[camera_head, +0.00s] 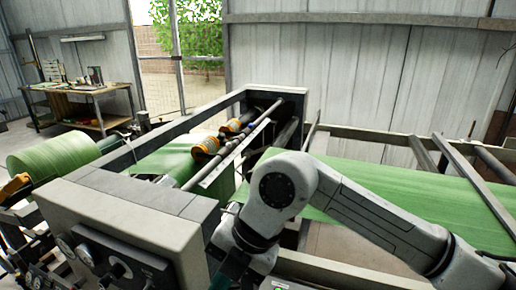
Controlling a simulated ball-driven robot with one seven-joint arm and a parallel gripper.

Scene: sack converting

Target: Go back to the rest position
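My white and grey arm reaches in from the lower right of the head view. It bends at a large round joint over the machine's near side and drops toward the bottom edge. My gripper cannot be made out in this view, so its opening and anything in it are hidden. The sack converting machine (142,184) fills the middle, with a grey frame. Green sheet material (165,160) runs through it, and a wide green web (400,195) lies behind my arm.
A green roll (55,158) stands at the left. A control panel with dials (110,262) is at the lower left, close to my arm. Orange-collared rollers (208,146) cross the frame. A workbench (85,98) stands at the back left, with open floor near it and a doorway behind.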

